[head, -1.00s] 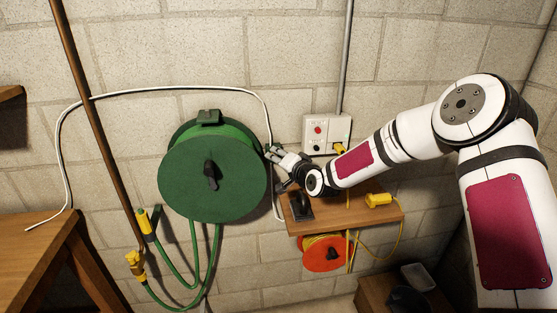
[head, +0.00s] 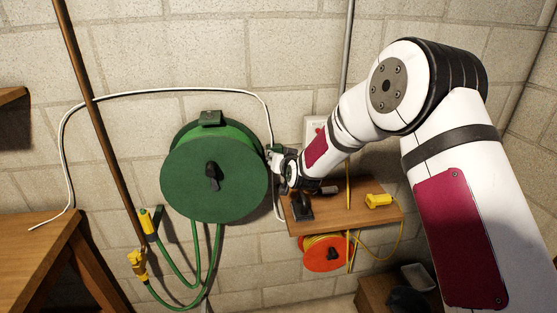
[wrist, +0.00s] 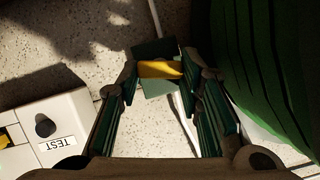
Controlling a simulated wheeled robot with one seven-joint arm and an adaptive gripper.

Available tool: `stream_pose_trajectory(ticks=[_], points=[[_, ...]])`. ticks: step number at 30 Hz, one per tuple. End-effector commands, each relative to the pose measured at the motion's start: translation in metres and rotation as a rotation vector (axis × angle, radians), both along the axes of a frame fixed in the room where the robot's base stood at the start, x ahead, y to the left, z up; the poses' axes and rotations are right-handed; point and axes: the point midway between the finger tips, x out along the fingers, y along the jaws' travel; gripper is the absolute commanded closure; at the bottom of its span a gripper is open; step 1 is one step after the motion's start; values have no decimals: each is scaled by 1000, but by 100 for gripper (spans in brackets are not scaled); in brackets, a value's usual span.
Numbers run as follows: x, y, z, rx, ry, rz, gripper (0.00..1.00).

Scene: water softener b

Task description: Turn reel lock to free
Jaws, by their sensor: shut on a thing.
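The green hose reel (head: 195,165) hangs on the block wall, with a black knob (head: 212,177) on its face. My gripper (head: 270,156) is at the reel's right edge. In the wrist view, a small yellow lever (wrist: 161,69), apparently the reel lock, lies between the fingertips of my gripper (wrist: 160,72). The fingers are shut on it. A dark green bracket (wrist: 155,86) shows behind the lever. The reel's ribbed side (wrist: 265,70) is just right of the fingers. The lever is too small to make out in the head view.
A white outlet box with a TEST label (wrist: 55,140) is left of the fingers in the wrist view. Below my arm is a wooden shelf (head: 345,222) with a yellow item (head: 378,200). An orange reel (head: 320,255) hangs under it. A white cable (head: 170,90) runs along the wall.

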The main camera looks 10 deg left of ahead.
Motion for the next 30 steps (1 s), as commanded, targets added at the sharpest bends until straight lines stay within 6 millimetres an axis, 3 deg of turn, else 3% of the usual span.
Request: stream_pose_trajectory(ticks=[12,30], points=[[-1,4,1,-232,-68,1,95],[0,2,0,-286,-82,0,95]])
